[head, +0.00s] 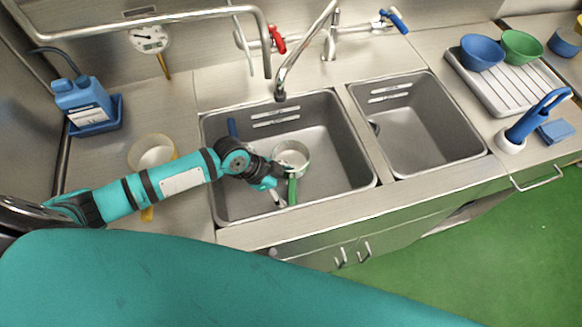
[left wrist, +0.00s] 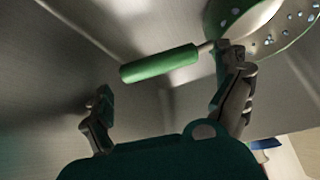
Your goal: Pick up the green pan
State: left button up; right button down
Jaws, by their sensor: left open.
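The green pan (head: 292,149) is in the left sink basin, a pale round vessel with a green handle (head: 292,190) pointing toward the front. In the left wrist view the green handle (left wrist: 160,63) lies in front of the open fingers, and the pan's bowl (left wrist: 262,28) shows small holes at the upper right. My left gripper (head: 272,181) is in the left basin, just left of the handle. Its fingers (left wrist: 168,90) are apart with nothing held between them; one fingertip is close to where the handle joins the bowl. My right gripper is not in view.
The left basin's walls and front rim (head: 300,222) surround the gripper. A faucet (head: 300,55) overhangs behind. The right basin (head: 425,130) looks empty. A rack (head: 520,88) with bowls stands right; a blue canister (head: 82,103) stands left.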

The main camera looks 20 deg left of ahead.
pick_arm(q)
jog(key=shift+x, duration=0.85)
jog(key=c, duration=1)
jog(key=shift+r, duration=0.15)
jog(key=c, duration=0.3)
